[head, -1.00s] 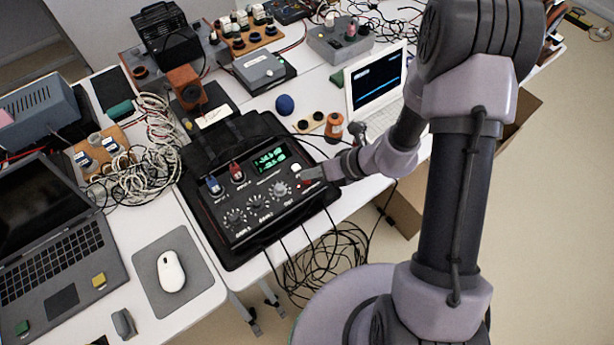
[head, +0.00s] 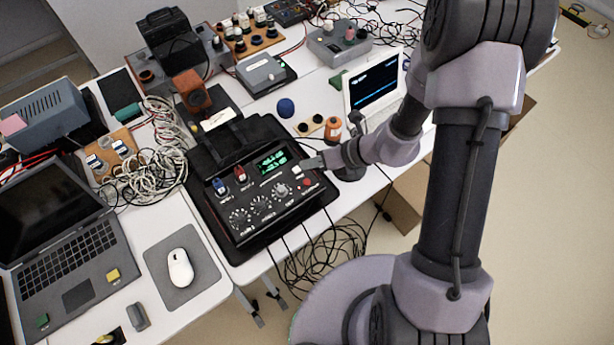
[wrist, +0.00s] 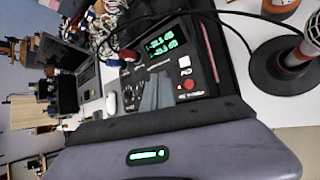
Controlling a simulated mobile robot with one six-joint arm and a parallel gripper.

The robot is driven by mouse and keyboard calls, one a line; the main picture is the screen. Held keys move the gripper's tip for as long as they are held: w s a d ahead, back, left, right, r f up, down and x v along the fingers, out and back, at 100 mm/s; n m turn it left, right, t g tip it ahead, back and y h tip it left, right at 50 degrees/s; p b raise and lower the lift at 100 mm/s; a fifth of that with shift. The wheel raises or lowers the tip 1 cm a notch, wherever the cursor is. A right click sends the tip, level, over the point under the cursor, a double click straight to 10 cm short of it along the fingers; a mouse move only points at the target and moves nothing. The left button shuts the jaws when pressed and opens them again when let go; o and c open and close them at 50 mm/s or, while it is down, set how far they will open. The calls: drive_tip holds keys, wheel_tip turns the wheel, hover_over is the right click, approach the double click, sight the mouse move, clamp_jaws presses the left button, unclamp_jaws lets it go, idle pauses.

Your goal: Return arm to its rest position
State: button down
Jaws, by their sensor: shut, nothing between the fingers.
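My gripper (head: 310,163) is at the right edge of the black instrument (head: 222,243), with its narrow fingertips near the white button. The fingers look shut with nothing between them. In the wrist view the grey fingers (wrist: 156,92) show in front of the instrument's panel, which has a green display (wrist: 160,45), a white button and a red button (wrist: 188,84). My arm reaches in from the right of the head view, bent at the elbow. I cannot tell whether the fingertips touch the panel.
A microphone stand base (wrist: 285,65) is close beside my gripper. A small white screen device (head: 372,88) stands behind the arm. A laptop (head: 75,255), mouse (head: 180,268) and tangled cables (head: 150,160) are on the left. Open floor (head: 560,200) lies to the right.

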drive_tip(key=s+r+n+h+b, duration=0.1)
drive_tip(key=s+r+n+b, duration=0.45)
drive_tip(key=r+n, duration=0.9)
drive_tip(key=s+d+r+n+t+h, duration=0.2)
drive_tip(key=s+d+r+n+h, duration=0.3)
drive_tip(key=s+n, duration=0.6)
wheel_tip(320, 180, up, 2)
drive_tip(key=shift+s+d+r+n+t+h+b, duration=0.15)
drive_tip(key=shift+d+n+t+h+b, duration=0.3)
drive_tip(key=shift+d, duration=0.8)
